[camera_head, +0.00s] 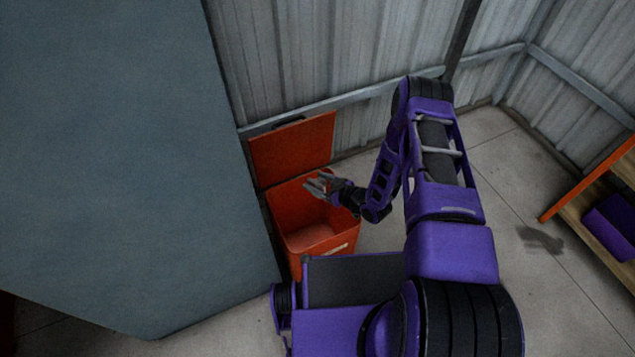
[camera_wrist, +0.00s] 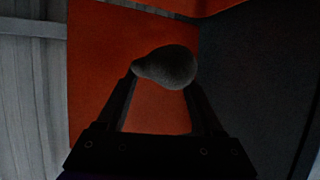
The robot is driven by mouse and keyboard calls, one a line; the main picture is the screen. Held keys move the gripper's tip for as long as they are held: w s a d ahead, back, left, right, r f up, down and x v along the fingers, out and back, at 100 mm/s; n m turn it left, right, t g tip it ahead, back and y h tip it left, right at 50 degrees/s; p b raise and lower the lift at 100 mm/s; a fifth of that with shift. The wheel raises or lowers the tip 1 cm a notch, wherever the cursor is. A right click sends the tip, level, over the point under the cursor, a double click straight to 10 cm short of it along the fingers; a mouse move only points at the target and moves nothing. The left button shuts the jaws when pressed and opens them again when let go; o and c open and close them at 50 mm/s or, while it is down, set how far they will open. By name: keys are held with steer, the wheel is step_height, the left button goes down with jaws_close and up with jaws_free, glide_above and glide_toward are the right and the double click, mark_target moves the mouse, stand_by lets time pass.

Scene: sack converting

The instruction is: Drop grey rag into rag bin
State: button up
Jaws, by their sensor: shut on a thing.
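The rag bin (camera_head: 320,243) is an orange-red box with its lid (camera_head: 292,150) raised against the back. It stands on the floor by the corrugated wall, and the part of its inside that shows looks empty. My gripper (camera_head: 318,186) is over the bin's opening, near its back right side. In the wrist view my gripper (camera_wrist: 162,85) is shut on the grey rag (camera_wrist: 168,67), a small rounded lump between the fingertips. Orange panels of the bin (camera_wrist: 90,80) fill the middle behind it. In the head view the rag is too small to tell from the fingers.
A large grey-blue panel (camera_head: 120,150) stands close on the bin's left. The corrugated metal wall (camera_head: 300,55) is behind. A shelf (camera_head: 600,200) with an orange frame holds a purple thing (camera_head: 612,222) at the right. The concrete floor (camera_head: 505,190) between is clear, with a dark stain.

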step_height(320, 180, down, 6)
steer(key=b, duration=0.4)
